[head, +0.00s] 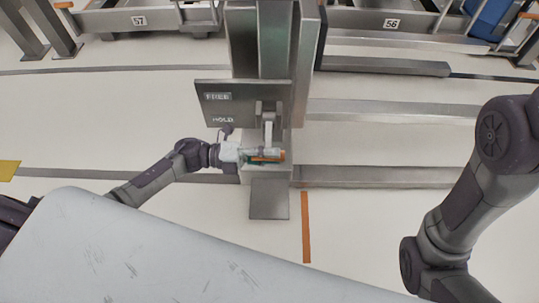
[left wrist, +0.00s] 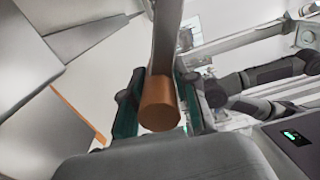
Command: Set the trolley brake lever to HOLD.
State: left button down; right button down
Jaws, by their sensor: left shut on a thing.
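The brake lever (head: 268,132) is a light metal arm with an orange grip (head: 273,155), hanging down at the front of a grey metal column. A plate (head: 243,92) beside it bears the words FREE above and HOLD below. The orange grip appears lower in the picture than the HOLD word. My left gripper (head: 262,156) reaches in from the left and is shut on the grip. In the left wrist view, the rounded orange end (left wrist: 160,105) sits between the green-padded fingers. My right arm shows at the right in the head view; its gripper is out of frame.
A pale grey slanted surface (head: 190,250) fills the lower front. Metal rails (head: 390,178) run across the light floor at both sides of the column. An orange floor strip (head: 306,228) lies in front. Frames marked 57 (head: 138,20) and 56 (head: 391,23) stand behind.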

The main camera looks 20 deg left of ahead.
pick_arm(q)
jog(key=shift+a+f, duration=0.1)
jog(key=shift+f, duration=0.05)
jog(key=c, duration=0.9)
grip_release()
jog(key=shift+w, duration=0.1)
jog(key=shift+a, duration=0.1)
jog(key=v, duration=1.1)
jog(key=shift+a, duration=0.35)
